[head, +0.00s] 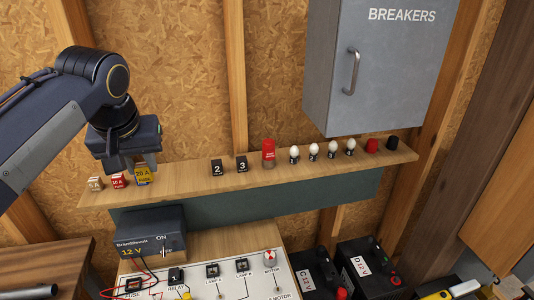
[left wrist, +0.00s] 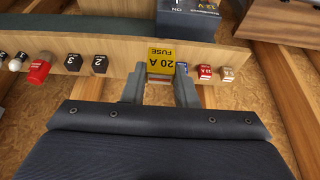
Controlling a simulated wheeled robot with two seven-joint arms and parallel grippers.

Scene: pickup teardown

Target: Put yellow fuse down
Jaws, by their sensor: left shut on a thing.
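The yellow fuse (head: 143,177), marked 20 A, is between the fingers of my left gripper (head: 145,165) at the left part of the wooden shelf (head: 190,174). In the left wrist view my left gripper (left wrist: 160,88) is shut on the yellow fuse (left wrist: 161,58), with its label facing the camera. I cannot tell whether the fuse touches the shelf. My right gripper is in neither view.
A red 10 A fuse (head: 118,181) and a pale 5 A fuse (head: 95,184) stand left of the yellow one. Black blocks 2 (head: 217,167) and 3 (head: 242,164) stand to its right, past bare shelf. The 12 V supply box (head: 150,233) is below; the breakers cabinet (head: 385,65) hangs above right.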

